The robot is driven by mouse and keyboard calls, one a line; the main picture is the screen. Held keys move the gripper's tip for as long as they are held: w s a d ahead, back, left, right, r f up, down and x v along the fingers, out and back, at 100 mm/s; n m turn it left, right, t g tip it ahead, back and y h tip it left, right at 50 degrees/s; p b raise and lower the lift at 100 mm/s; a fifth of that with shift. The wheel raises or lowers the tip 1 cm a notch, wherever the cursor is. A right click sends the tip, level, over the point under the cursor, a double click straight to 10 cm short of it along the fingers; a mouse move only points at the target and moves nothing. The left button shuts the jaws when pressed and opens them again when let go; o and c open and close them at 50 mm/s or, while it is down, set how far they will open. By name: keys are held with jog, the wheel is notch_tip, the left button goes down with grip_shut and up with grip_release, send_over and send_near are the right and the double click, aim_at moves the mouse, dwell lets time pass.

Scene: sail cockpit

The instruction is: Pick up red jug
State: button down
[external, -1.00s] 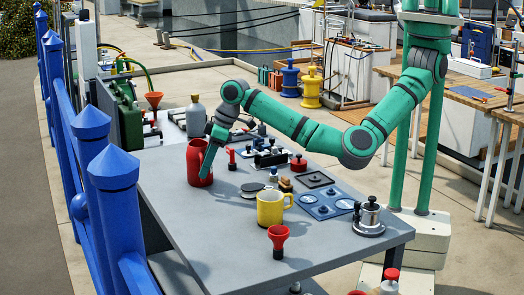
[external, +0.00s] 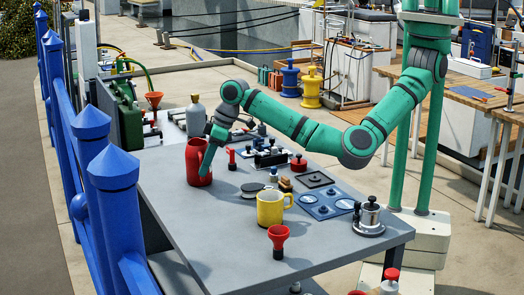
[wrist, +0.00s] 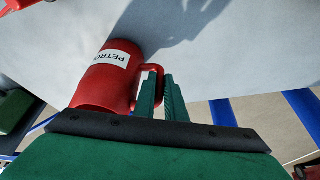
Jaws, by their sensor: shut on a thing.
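The red jug (external: 193,163) stands upright on the grey table (external: 235,258) near its left edge. In the wrist view the red jug (wrist: 108,75) shows a white label reading "PETRO", with its handle to the right. My gripper (external: 204,172) reaches down at the jug's right side. In the wrist view my green gripper fingers (wrist: 160,95) are closed on the jug's handle. The fingers hide part of the handle. I cannot tell any gap between the jug's base and the table.
Blue posts (external: 115,205) line the left side. The table's front left is clear.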

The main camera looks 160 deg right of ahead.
jog(key=s+a+r, duration=0.7)
jog(key=a+r, duration=0.4)
jog(key=r, duration=0.1)
jog(key=shift+s+a+r, duration=0.25)
jog(key=shift+s+r, duration=0.1)
dwell(0.7)
jog(key=shift+s, duration=0.1)
